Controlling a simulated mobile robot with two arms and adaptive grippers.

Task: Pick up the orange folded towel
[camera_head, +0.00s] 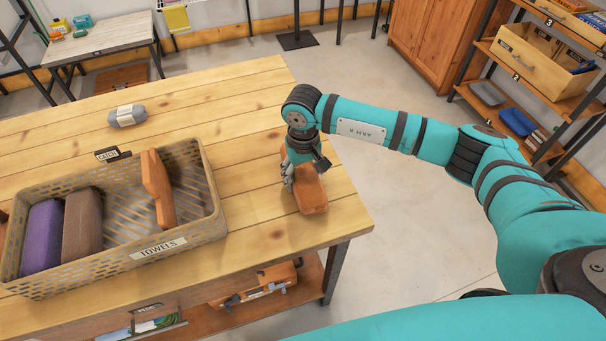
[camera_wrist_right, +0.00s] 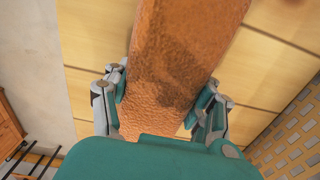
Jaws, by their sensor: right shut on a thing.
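An orange folded towel (camera_head: 310,193) lies near the right end of the wooden table, right of the basket. My right gripper (camera_head: 289,180) comes down over it from above. In the right wrist view the towel (camera_wrist_right: 178,60) runs between the two fingers (camera_wrist_right: 160,100), which are shut on its sides. The arm hides part of the towel in the head view. I cannot tell whether the towel touches the table. Another orange folded piece (camera_head: 158,190) stands tilted inside the basket. My left gripper is not in view.
A basket (camera_head: 212,216) labelled TOWELS holds a purple towel (camera_head: 43,236) and a brown towel (camera_head: 82,222). A grey roll (camera_head: 127,116) lies behind it on the table (camera_head: 235,105). The table is clear behind the right gripper. Shelves (camera_head: 515,75) stand at the far right.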

